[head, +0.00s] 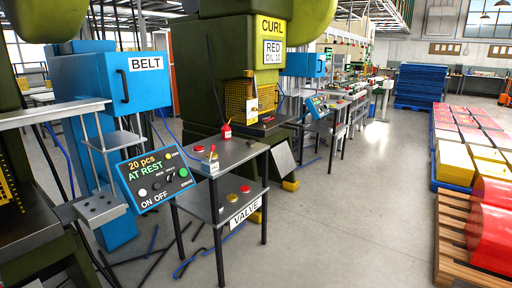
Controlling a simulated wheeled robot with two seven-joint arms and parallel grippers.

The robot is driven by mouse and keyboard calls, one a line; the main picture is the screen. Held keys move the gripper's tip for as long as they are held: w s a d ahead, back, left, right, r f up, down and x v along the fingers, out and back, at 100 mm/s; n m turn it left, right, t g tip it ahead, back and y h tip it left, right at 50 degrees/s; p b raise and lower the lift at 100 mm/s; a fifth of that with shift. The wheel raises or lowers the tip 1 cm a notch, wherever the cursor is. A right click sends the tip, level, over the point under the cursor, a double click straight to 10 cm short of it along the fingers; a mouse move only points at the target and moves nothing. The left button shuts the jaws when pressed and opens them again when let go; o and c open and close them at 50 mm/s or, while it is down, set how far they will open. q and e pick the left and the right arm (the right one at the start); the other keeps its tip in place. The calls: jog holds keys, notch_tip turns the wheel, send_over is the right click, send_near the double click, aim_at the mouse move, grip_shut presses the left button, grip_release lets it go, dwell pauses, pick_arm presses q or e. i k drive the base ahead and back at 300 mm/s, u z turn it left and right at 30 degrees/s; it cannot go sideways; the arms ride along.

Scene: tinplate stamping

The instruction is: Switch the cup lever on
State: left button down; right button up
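No lever here bears a readable CUP label, so I cannot tell which one is the cup lever. A small upright control (210,157) with a pale body and a reddish top stands at the front edge of the grey table (237,151). Neither of my grippers is in view.
Green presses and a blue BELT box (140,80) stand behind. Loaded pallets (455,222) stand right; the middle floor is clear.

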aim_at(212, 149)
jog(key=z, duration=0.95)
jog(key=i, duration=1.65)
jog(key=u, duration=0.45)
jog(key=i, duration=1.1)
jog(key=u, duration=1.1)
